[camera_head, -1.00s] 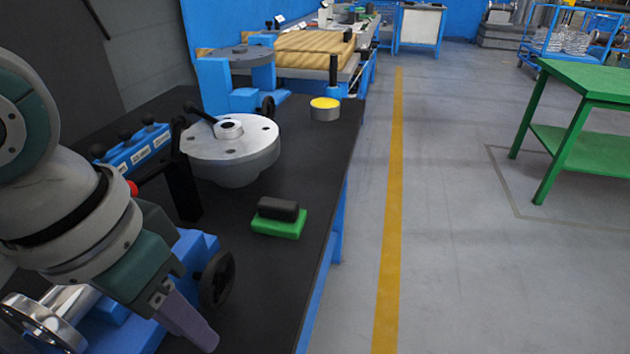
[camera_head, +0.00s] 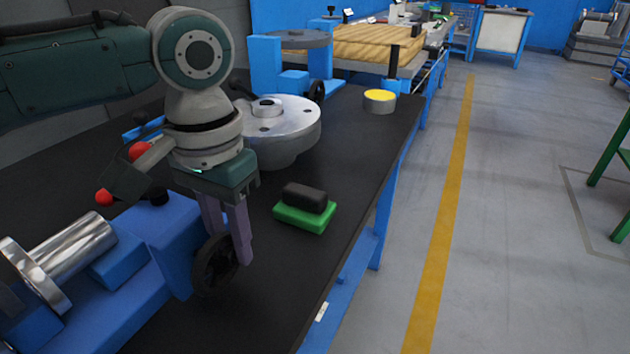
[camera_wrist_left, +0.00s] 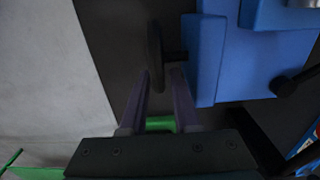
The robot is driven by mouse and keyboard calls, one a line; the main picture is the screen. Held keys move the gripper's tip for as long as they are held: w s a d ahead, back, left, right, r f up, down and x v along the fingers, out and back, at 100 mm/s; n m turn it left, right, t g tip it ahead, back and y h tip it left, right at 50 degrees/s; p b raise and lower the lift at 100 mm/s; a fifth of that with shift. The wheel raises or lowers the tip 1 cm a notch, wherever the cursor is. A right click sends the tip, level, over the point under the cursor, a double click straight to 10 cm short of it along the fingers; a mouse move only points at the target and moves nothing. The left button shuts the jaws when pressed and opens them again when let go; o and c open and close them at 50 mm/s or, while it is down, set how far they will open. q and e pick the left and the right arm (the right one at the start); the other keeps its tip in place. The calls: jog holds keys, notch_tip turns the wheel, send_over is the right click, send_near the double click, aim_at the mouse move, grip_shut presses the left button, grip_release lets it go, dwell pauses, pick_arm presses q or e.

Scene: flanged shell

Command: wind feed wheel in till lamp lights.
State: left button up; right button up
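The feed wheel is a black handwheel (camera_head: 214,266) on the right end of a blue machine unit (camera_head: 160,235) on the bench. It shows edge-on in the left wrist view (camera_wrist_left: 155,55), on a short dark shaft from the blue block (camera_wrist_left: 230,60). My left gripper (camera_head: 230,250) points down at the wheel and partly covers it. Its two purple fingers (camera_wrist_left: 160,95) are apart, with the wheel's edge between their lines; I cannot tell whether they touch it. I cannot tell which thing is the lamp. My right gripper is not in view.
A black block on a green block (camera_head: 305,208) lies right of the wheel. A flanged grey shell (camera_head: 285,130) stands behind. A yellow-topped cylinder (camera_head: 380,100) stands near the bench's right edge. Red balls (camera_head: 138,151) show beside my wrist. The bench front right is clear.

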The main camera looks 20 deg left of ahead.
pick_arm(q)
jog(key=shift+f, duration=0.75)
grip_shut()
